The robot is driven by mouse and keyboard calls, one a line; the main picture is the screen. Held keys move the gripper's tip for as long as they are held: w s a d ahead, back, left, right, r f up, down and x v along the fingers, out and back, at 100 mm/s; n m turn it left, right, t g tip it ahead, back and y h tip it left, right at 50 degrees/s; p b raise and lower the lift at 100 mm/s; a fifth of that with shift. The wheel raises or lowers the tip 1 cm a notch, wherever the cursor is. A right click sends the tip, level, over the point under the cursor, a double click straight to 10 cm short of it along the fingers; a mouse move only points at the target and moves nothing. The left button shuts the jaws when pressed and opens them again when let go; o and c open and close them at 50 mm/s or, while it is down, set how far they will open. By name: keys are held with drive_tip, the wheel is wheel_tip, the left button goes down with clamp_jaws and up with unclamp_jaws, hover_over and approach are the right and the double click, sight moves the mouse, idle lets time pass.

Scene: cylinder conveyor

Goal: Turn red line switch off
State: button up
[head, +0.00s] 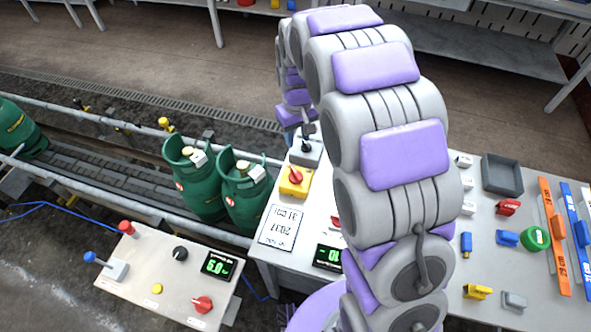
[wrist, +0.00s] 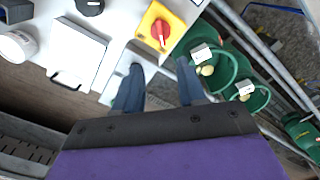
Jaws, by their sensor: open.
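A yellow switch box with a red rotary knob (wrist: 160,32) sits on the white table, just beyond my fingertips in the wrist view. It also shows in the head view (head: 295,178), left of my arm. A white line marks the knob; I cannot tell which setting it is at. My gripper (wrist: 159,68) is open and empty, its two dark fingers apart, short of the yellow box. In the head view it is mostly hidden by my arm. A second red knob (head: 202,304) is on the control panel at front left.
A grey box with a black knob (head: 306,150) stands close to my gripper. Green gas cylinders (head: 244,195) stand on the conveyor (head: 105,163) left of the table. A grey tray (head: 502,174), coloured blocks and rulers lie on the table at right.

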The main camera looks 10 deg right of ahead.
sight(296, 173)
drive_tip(key=f+b, duration=0.1)
drive_tip(key=f, duration=0.5)
drive_tip(key=f+b, duration=0.1)
drive_tip(key=f, duration=0.5)
drive_tip(key=f+b, duration=0.1)
drive_tip(key=f, duration=0.5)
drive_tip(key=shift+w+a, duration=0.15)
drive_tip(key=shift+w, duration=0.2)
clamp_jaws()
